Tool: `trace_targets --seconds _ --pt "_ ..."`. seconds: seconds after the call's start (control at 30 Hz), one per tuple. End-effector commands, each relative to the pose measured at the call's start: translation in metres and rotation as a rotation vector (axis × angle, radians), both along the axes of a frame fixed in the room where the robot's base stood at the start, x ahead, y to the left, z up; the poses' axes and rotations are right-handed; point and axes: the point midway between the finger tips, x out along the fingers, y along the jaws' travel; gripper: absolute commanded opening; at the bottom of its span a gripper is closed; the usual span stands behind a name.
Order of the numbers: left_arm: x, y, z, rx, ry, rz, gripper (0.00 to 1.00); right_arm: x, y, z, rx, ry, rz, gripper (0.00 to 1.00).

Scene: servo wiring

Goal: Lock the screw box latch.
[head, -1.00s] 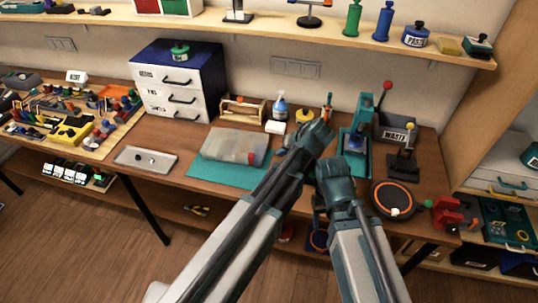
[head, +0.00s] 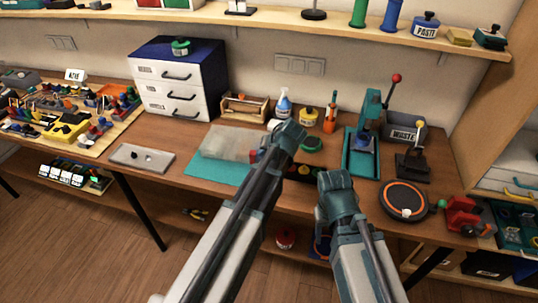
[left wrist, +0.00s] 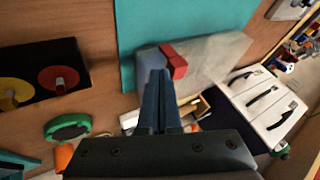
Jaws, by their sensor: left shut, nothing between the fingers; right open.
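The screw box (head: 226,142) is a flat grey translucent case lying on a teal mat (head: 212,169). In the left wrist view the box (left wrist: 220,58) has a red latch (left wrist: 174,61) on its edge. My left gripper (left wrist: 158,76) is shut and empty, its fingertips close beside the latch; I cannot tell whether they touch. In the head view my left gripper (head: 283,145) is at the box's right end and partly hides it. A small red patch (head: 253,155) shows there. My right gripper (head: 335,190) is open in front of the table edge, its fingers mostly hidden.
A dark tray with yellow and red discs (left wrist: 40,78) and a green round piece (head: 313,144) lie right of the box. A teal press (head: 364,140) and a round turntable (head: 403,199) stand further right. A grey tray (head: 141,157) lies left, with a drawer cabinet (head: 178,80) behind.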

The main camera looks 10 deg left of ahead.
Motion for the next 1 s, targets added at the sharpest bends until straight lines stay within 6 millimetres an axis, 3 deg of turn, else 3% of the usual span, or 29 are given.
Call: trace_targets --seconds 0.37,0.63,1.0 --pt "0.0 0.002 0.0 0.0 0.0 0.0 0.0 0.0 0.0 0.0 0.0 0.0 0.0 0.56" --pt "-0.001 0.03 0.0 0.001 0.0 0.001 0.0 0.0 0.0 0.0 0.0 0.0 0.0 0.56" --pt "0.0 0.029 0.0 0.001 0.0 -0.001 0.0 0.0 0.0 0.0 0.0 0.0 0.0 0.56"
